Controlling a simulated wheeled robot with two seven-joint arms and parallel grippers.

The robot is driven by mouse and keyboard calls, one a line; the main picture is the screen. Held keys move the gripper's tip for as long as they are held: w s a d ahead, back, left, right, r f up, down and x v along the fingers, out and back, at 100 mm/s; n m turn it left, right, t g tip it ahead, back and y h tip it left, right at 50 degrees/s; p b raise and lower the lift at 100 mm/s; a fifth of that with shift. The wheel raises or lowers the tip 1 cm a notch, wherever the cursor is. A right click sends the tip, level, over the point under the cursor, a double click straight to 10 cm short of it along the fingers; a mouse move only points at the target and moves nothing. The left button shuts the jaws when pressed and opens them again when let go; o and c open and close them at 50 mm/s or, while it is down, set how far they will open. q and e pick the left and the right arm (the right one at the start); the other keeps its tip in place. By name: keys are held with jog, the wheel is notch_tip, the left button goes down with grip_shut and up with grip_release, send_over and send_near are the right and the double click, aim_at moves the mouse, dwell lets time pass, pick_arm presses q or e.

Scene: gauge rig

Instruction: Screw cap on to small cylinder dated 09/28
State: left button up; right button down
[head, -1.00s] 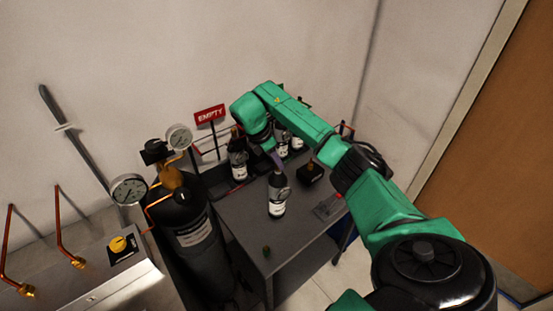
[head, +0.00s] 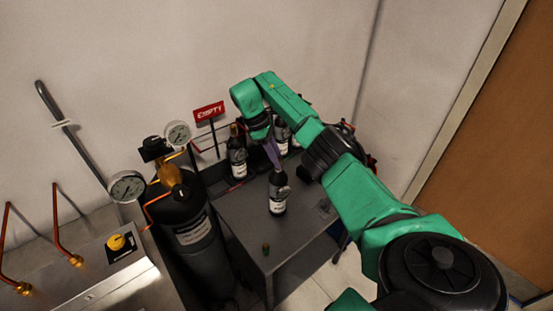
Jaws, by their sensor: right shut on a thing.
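A small dark cylinder (head: 278,198) with a white label stands upright over the middle of the grey table; its label is too small to read a date. My right gripper (head: 272,154) reaches down from the upper left and is shut on the top of this cylinder; the fingertips are partly hidden. I cannot tell whether its base touches the table. A small cap (head: 266,248) sits on the table (head: 245,218) near its front edge, apart from the cylinder. My left gripper is out of view.
A similar cylinder (head: 237,158) stands at the back by a red EMPTY sign (head: 208,111), with others partly behind my right arm. A large black cylinder (head: 190,235) with gauges (head: 127,187) stands left of the table. The table's front is mostly clear.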

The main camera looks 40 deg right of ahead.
jog(key=shift+f+m, duration=0.2)
jog(key=shift+m, duration=0.1)
jog(key=shift+m+g+y+b, duration=0.3)
jog(key=shift+m+y, duration=0.1)
jog(key=shift+m, duration=0.5)
jog(key=c, duration=0.9)
grip_release()
jog(key=shift+o, duration=0.2)
jog(key=shift+w, duration=0.1)
jog(key=o, duration=0.6)
jog(key=shift+r, duration=0.1)
